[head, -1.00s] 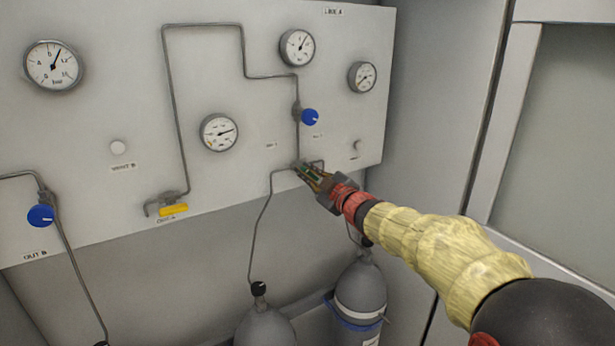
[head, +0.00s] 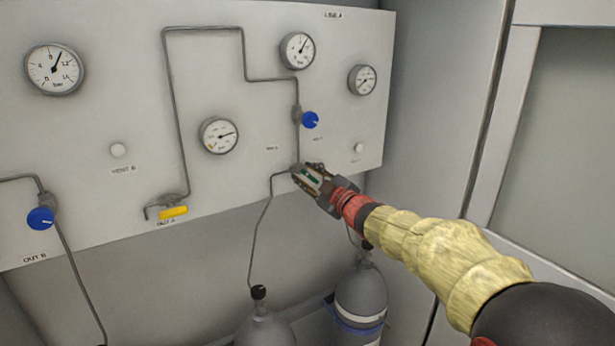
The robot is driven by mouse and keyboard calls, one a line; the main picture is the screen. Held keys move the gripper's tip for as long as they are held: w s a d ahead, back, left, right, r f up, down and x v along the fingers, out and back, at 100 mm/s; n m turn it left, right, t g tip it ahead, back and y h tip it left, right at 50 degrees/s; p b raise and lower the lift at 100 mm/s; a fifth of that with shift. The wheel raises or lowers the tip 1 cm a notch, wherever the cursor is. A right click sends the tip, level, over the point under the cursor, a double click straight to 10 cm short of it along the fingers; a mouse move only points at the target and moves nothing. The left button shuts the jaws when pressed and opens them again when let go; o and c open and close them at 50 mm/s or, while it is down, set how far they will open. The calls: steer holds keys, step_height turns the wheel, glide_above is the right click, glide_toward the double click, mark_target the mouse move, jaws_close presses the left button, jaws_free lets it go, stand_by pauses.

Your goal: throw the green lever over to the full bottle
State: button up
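The green lever (head: 313,179) shows as a small green strip between the fingers of my gripper (head: 307,176), low on the panel below the right blue knob. My gripper's fingers lie on both sides of the lever; whether they press on it is too small to tell. The valve body behind is mostly hidden by the fingers. Two grey bottles stand below, a left one (head: 265,330) and a right one (head: 360,295) with a blue band. A thin pipe runs from the valve to the left bottle; the right bottle's pipe is partly hidden by my arm.
The grey panel (head: 90,195) carries several round gauges. A right blue knob (head: 310,120) sits just above my gripper. A yellow lever (head: 173,211) and a left blue knob (head: 41,218) are further left. A cabinet wall stands to the right.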

steer(key=shift+s+d, duration=0.1)
steer(key=v, duration=1.1)
steer(key=shift+s+d, duration=0.25)
